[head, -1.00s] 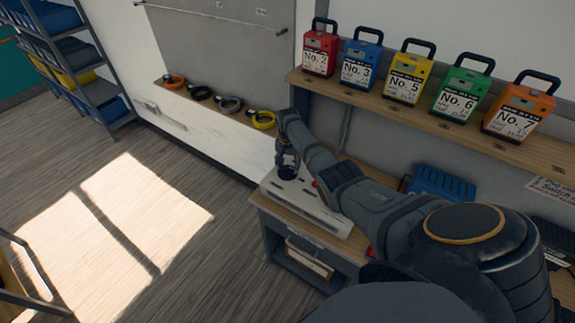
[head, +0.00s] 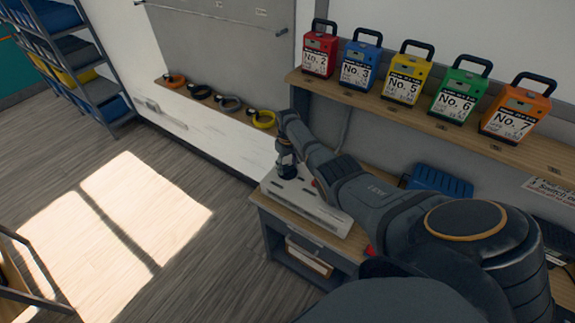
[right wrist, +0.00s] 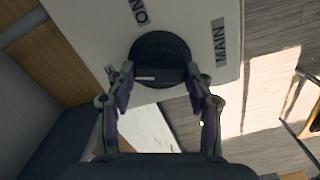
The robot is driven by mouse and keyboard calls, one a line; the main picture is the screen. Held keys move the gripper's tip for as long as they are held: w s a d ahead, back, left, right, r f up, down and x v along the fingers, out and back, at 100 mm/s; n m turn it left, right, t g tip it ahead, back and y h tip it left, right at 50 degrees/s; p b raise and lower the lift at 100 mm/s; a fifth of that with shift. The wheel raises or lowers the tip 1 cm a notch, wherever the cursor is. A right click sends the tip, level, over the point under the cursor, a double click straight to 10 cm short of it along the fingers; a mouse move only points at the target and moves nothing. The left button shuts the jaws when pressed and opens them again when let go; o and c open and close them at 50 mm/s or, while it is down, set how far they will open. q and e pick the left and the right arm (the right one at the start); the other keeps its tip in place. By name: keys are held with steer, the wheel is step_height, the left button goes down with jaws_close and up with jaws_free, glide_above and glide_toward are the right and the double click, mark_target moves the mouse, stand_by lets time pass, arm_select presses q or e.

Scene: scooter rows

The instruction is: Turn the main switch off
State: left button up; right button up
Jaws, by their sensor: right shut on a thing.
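The main switch is a round black knob (right wrist: 160,52) with a raised bar and a short white mark, on a white panel. The panel (head: 322,213) lies on a small wooden-topped bench in the head view. A MAIN label (right wrist: 219,40) is right of the knob, an upside-down ON label (right wrist: 138,12) is above it, and another label at left is partly hidden by a finger. My right gripper (right wrist: 160,76) is shut on the knob's bar; in the head view it (head: 287,168) points down onto the panel and hides most of the knob. My left gripper is out of view.
A shelf (head: 420,118) above holds several numbered coloured boxes with handles. Several coloured rings lie on a ledge (head: 205,100) at the wall. A blue case (head: 440,180) is behind my right arm.

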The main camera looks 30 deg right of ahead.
mark_target(287, 167)
steer(key=shift+n, duration=1.9)
steer(key=o, duration=1.2)
steer(key=shift+c, duration=0.2)
steer(key=shift+r, duration=0.25)
step_height(287, 167, up, 12)
steer(key=shift+f, duration=0.25)
